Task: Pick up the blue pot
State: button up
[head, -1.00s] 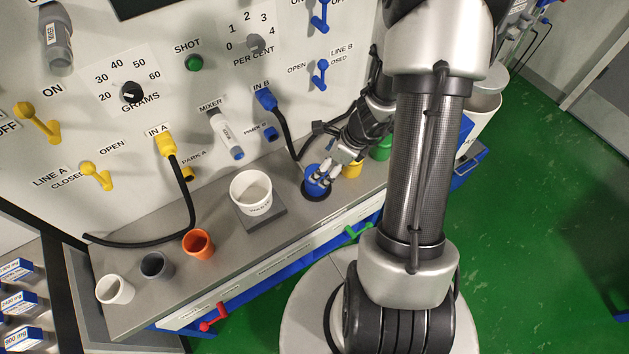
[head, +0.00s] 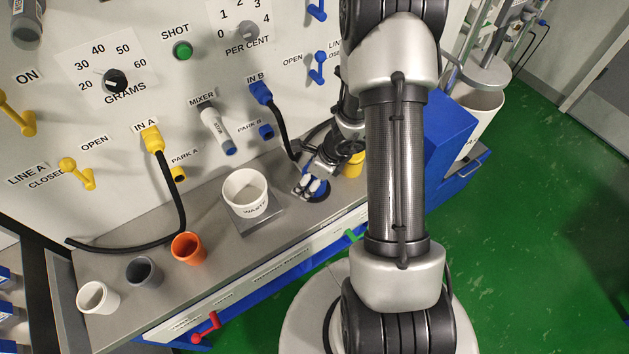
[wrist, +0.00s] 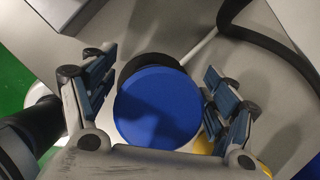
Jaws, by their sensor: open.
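The blue pot (head: 321,193) stands on the grey bench, partly hidden by my gripper (head: 311,187). In the wrist view the blue pot (wrist: 157,108) shows as a round blue shape with shadow across it, beside a dark round patch. My gripper (wrist: 160,78) is open there, one finger to the left of the pot and one to the right. I see a gap on the left; on the right the finger is close to the rim, and I cannot tell if it touches.
A yellow pot (head: 354,166) stands close to the right of the blue pot. A white waste tub (head: 245,193) sits on a grey plate to the left. Orange (head: 187,248), grey (head: 144,271) and white (head: 97,298) cups stand further left. A black hose (head: 286,125) hangs behind.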

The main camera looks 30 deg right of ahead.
jog(key=shift+c, duration=0.5)
jog(key=shift+r, duration=0.1)
jog(key=c, duration=1.2)
